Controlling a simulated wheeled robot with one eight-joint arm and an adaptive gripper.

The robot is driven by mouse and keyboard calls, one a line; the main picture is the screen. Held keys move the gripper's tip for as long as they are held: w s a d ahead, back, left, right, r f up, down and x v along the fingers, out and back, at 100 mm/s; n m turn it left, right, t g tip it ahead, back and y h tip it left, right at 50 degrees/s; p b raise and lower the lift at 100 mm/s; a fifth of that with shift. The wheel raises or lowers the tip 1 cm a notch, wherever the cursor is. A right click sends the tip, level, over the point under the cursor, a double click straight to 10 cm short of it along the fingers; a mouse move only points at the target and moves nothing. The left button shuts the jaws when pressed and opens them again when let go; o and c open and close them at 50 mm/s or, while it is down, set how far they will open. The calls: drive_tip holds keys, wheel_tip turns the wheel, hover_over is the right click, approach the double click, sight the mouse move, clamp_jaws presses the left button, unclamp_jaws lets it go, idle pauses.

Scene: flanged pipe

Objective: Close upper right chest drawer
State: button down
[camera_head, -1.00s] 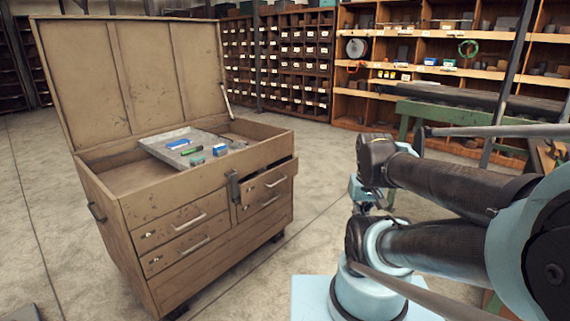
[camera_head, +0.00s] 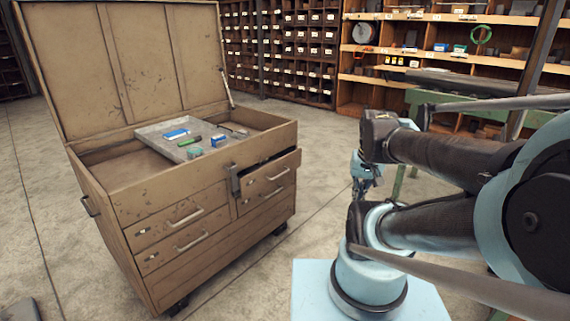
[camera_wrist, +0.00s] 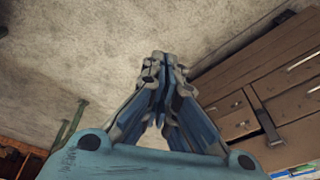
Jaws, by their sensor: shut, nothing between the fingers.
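A brown tool chest (camera_head: 165,265) stands at the left in the head view with its lid raised. Its upper right drawer (camera_head: 268,178) sticks out a little from the front, with a dark gap above its face. The drawers below and to the left look flush. In the wrist view the chest (camera_wrist: 290,85) is at the right, tilted, with the upper right drawer (camera_wrist: 232,116) near its left end. My gripper (camera_wrist: 162,62) is shut and empty, over bare floor and apart from the chest. In the head view my gripper (camera_head: 362,180) shows small, right of the drawer, partly hidden by my arm.
A grey tray (camera_head: 160,130) with small blue and green items sits in the chest's open top. Shelves of bins (camera_head: 285,50) and a wooden rack (camera_head: 365,78) stand behind. A green bench (camera_head: 425,97) is at the right. Floor between chest and arm is clear.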

drive_tip(key=w+a+r+m+t+y, duration=0.1)
drive_tip(key=w+a+m, duration=0.25)
drive_tip(key=w, duration=0.45)
drive_tip(key=w+a+r+m+y, duration=0.1)
drive_tip(key=w+a+m, duration=0.1)
drive_tip(key=w+m, duration=0.5)
drive_tip(key=w+a+r+m+t+y, duration=0.1)
drive_tip(key=w+a+m+y, duration=0.15)
drive_tip(key=w, duration=0.75)
drive_tip(key=m+t+y, duration=0.1)
drive_tip(key=m+y, duration=0.1)
drive_tip(key=m, duration=0.9)
approach(281, 164)
drive_tip(key=s+d+r, duration=0.3)
drive_tip(key=s+d, duration=0.2)
drive_tip(key=d, duration=0.1)
drive_tip(key=x, duration=0.4)
drive_tip(key=a+r+x, duration=0.1)
drive_tip(key=x, duration=0.2)
drive_tip(key=w+r+x, duration=0.1)
drive_tip(key=x, duration=0.3)
drive_tip(key=shift+w+a+f, duration=0.25)
drive_tip(key=shift+a+f, duration=0.05)
drive_tip(key=shift+a, duration=0.25)
drive_tip(key=shift+w+a, duration=0.25)
drive_tip(key=shift+a, duration=0.05)
